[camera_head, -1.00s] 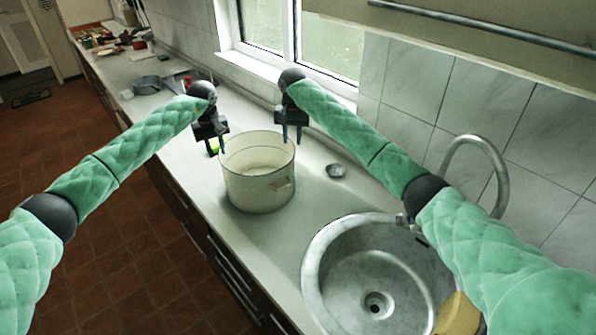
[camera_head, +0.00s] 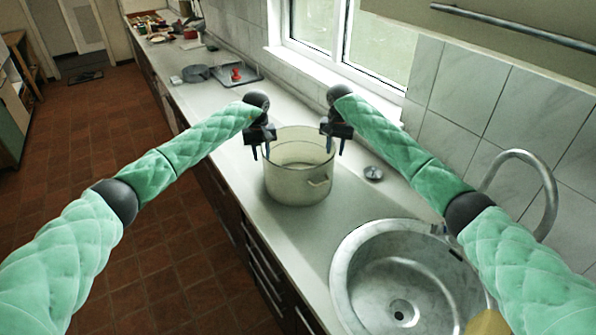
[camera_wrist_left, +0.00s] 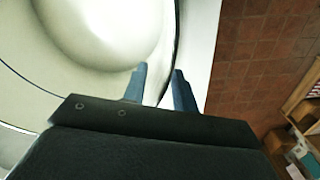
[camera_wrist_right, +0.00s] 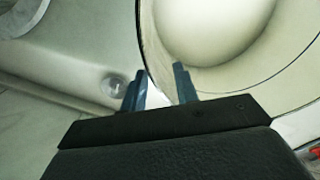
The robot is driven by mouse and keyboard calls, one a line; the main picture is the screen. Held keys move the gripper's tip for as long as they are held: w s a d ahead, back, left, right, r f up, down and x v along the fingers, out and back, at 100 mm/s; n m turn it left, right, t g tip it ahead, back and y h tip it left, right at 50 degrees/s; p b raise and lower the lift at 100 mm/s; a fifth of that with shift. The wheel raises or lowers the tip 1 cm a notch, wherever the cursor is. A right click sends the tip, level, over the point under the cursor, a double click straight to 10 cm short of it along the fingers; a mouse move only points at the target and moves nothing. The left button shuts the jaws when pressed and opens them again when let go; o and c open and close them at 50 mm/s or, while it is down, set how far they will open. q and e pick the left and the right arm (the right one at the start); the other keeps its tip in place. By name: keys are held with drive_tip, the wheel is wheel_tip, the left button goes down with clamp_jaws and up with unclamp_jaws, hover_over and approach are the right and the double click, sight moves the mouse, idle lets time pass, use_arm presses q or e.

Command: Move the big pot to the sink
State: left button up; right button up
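The big pot (camera_head: 297,185), cream enamel with a dark rim, stands upright and empty on the counter, left of the sink (camera_head: 350,270). My left gripper (camera_head: 260,153) is open at the pot's left rim. In the left wrist view (camera_wrist_left: 160,85) its fingers lie on either side of the rim, apart from each other. My right gripper (camera_head: 334,147) is open at the right rim, and in the right wrist view (camera_wrist_right: 160,88) the rim passes between its fingers. I cannot tell how far down the fingers reach. The sink is a round metal basin; my right arm hides its right part.
A curved faucet (camera_head: 548,185) rises behind the sink. A small round metal piece (camera_head: 373,173) lies right of the pot. A grey pan (camera_head: 196,73) and a tray with a red item (camera_head: 236,74) stand farther back. A yellow object (camera_head: 487,323) is at the sink's right edge.

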use_arm(q)
drive_tip(key=shift+s+d+f, duration=0.15)
drive_tip(key=shift+s+f, duration=0.05)
drive_tip(key=shift+f, duration=0.1)
use_arm(e)
drive_tip(key=shift+s+d+f, duration=0.15)
drive_tip(key=shift+f, duration=0.15)
use_arm(q)
drive_tip(key=shift+w+d+f, duration=0.1)
drive_tip(key=shift+f, duration=0.4)
drive_tip(key=shift+w+a+f, duration=0.1)
drive_tip(key=shift+a+f, duration=0.05)
drive_tip(key=shift+a, duration=0.05)
use_arm(e)
drive_tip(key=shift+w+f, duration=0.25)
drive_tip(key=shift+f, duration=0.35)
use_arm(q)
drive_tip(key=shift+c, duration=1.1)
use_arm(e)
drive_tip(key=shift+s+r, duration=0.1)
drive_tip(key=shift+c, duration=1.1)
use_arm(q)
drive_tip(key=shift+d, duration=0.15)
clamp_jaws()
use_arm(e)
clamp_jaws()
drive_tip(key=shift+d, duration=0.1)
